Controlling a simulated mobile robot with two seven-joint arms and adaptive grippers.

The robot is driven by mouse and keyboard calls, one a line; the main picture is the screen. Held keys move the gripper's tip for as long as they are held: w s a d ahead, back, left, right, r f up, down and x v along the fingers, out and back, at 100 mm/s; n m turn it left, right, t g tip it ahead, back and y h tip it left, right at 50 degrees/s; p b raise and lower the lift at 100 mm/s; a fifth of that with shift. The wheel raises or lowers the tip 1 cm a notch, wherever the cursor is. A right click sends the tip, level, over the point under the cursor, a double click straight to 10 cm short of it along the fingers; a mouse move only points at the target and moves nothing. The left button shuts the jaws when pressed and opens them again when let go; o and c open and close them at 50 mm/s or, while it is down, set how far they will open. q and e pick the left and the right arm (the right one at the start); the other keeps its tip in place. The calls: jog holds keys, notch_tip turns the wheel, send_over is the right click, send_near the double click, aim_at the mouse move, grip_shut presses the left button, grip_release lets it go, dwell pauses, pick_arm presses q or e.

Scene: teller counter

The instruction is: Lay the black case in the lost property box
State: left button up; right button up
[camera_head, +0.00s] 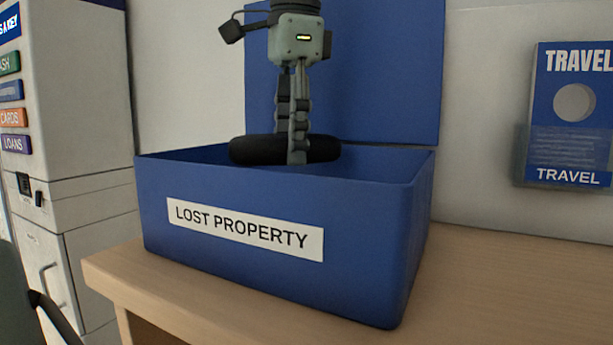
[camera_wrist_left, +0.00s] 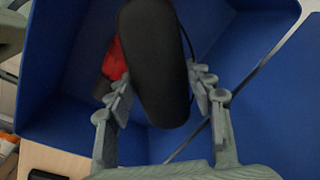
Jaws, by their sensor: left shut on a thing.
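The black case (camera_head: 255,149) is a long rounded black shape, held level at the opening of the lost property box, near its back. The blue lost property box (camera_head: 365,245) stands on the counter with its label facing me and its blue lid raised behind. My left gripper (camera_head: 298,158) points down from above and is shut on the case. In the left wrist view the case (camera_wrist_left: 155,65) sits between the two fingers, over the box's blue inside (camera_wrist_left: 85,60). My right gripper is not in view.
A red thing (camera_wrist_left: 114,60) lies inside the box, partly hidden by the case. The wooden counter (camera_head: 500,285) is bare to the right of the box. A travel leaflet holder (camera_head: 570,140) is on the wall, and a white machine (camera_head: 75,120) stands at the left.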

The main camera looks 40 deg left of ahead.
pick_arm(q)
jog(key=shift+w+d+f, duration=0.6)
jog(key=shift+w+d, duration=0.1)
jog(key=shift+w, duration=0.05)
jog(key=shift+w+f, duration=0.1)
jog(key=shift+f, duration=0.15)
notch_tip(320, 180, down, 3)
jog(key=shift+f, duration=0.3)
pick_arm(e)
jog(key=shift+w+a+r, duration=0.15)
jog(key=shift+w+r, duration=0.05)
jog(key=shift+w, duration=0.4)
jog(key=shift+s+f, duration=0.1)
